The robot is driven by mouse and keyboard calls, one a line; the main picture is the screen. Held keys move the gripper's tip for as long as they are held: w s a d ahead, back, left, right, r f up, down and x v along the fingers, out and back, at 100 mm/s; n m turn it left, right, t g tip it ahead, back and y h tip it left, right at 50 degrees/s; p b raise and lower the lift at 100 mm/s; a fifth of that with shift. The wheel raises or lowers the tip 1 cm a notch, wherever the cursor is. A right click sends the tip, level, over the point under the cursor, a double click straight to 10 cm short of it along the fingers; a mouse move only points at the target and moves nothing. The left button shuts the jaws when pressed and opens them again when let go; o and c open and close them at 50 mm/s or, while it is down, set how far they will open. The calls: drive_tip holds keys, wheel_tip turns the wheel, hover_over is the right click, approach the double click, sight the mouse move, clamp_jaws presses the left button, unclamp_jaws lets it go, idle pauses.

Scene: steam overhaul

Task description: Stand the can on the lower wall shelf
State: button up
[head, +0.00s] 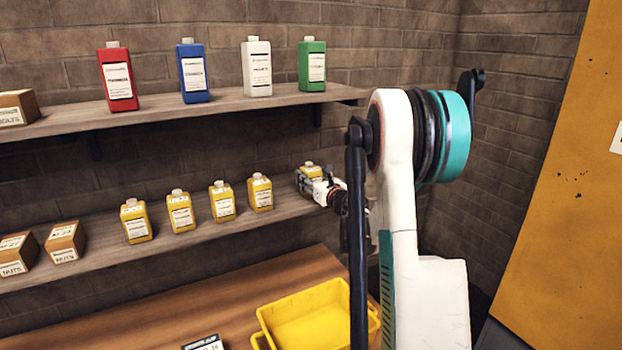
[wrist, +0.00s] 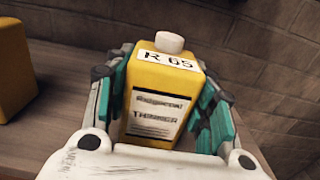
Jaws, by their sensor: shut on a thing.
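My gripper (head: 326,184) is shut on a yellow can (head: 309,168) with a white cap, at the right end of the lower wall shelf (head: 190,238). In the wrist view the can (wrist: 160,100) stands between the two fingers of the gripper (wrist: 162,110), its label facing me and "R 65" on its top. It looks upright at shelf height. Its base is hidden, so I cannot tell whether it touches the shelf.
Several similar yellow cans (head: 181,211) stand in a row to its left, the nearest (head: 260,193) a small gap away. Brown boxes (head: 64,241) sit at the shelf's left. The upper shelf (head: 200,105) holds coloured bottles (head: 194,72). Below is a yellow bin (head: 305,318) on a wooden bench (head: 190,310).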

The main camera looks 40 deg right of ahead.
drive_tip(key=shift+f, duration=0.1)
drive_tip(key=o, duration=0.9)
drive_tip(key=shift+f, duration=0.15)
drive_tip(key=shift+c, duration=0.2)
drive_tip(key=o, duration=0.4)
drive_tip(key=shift+o, duration=0.2)
drive_tip(key=shift+r, duration=0.25)
drive_tip(key=v, duration=1.2)
drive_tip(key=shift+w+a, duration=0.1)
drive_tip(key=shift+a, duration=0.05)
